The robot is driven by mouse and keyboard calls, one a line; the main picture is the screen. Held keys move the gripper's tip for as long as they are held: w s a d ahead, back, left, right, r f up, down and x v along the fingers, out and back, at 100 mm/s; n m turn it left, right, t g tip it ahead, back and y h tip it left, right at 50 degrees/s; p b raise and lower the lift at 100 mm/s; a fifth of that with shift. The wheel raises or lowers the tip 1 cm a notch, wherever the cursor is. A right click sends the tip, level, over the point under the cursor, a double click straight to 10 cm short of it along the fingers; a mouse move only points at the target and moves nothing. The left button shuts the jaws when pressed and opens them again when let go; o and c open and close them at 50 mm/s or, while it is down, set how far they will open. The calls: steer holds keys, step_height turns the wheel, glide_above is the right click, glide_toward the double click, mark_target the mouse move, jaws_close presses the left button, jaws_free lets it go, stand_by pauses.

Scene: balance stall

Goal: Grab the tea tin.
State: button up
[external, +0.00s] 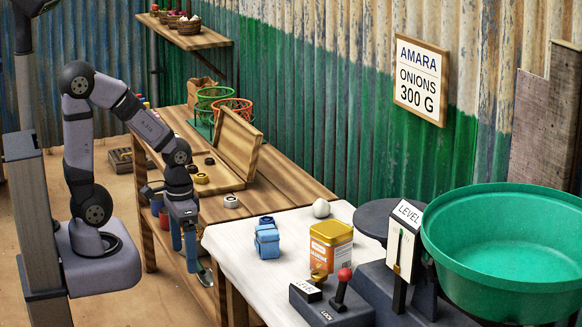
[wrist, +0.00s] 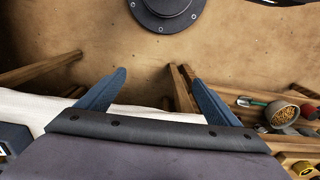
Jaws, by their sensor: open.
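The tea tin (external: 331,246), a yellow and orange box with a gold lid and a white label, stands upright on the white-topped table in the external view. My gripper (external: 184,257) points down with its blue fingers apart, left of the white table and well away from the tin. In the wrist view my gripper (wrist: 159,78) is open, with nothing between the fingers and brown floor beyond. The tin does not show in the wrist view.
A blue bundle (external: 267,240) stands left of the tin and a white egg-like object (external: 321,208) behind it. The lock lever (external: 341,289) stands in front. A large green basin (external: 510,240) fills the right. A wooden bench (external: 270,192) stands behind.

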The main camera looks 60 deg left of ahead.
mark_target(320, 223)
steer(key=w+d+r+n+g+h+p, duration=0.25)
steer(key=w+d+r+n+h, duration=0.25)
steer(key=w+d+n+h, duration=0.75)
steer(key=w+a+r+n+t+h+b, duration=0.1)
steer(key=w+r+n+t+h+b, duration=0.2)
steer(key=w, duration=0.4)
steer(key=w+a+r+n+t+h+b, duration=0.1)
steer(key=w+n+t+h, duration=0.15)
steer(key=w+n, duration=0.4)
steer(key=shift+m+t, duration=0.5)
steer(key=shift+m, duration=0.2)
steer(key=shift+w+d+f+p, duration=0.15)
steer(key=shift+w+d, duration=0.45)
steer(key=shift+d, duration=0.5)
steer(key=shift+w+d+f+p, duration=0.1)
steer(key=shift+w+d+p, duration=0.1)
steer(key=shift+w+d, duration=0.65)
steer(key=shift+w+d+f+p, duration=0.15)
steer(key=shift+w+d, duration=0.2)
steer(key=shift+d, duration=1)
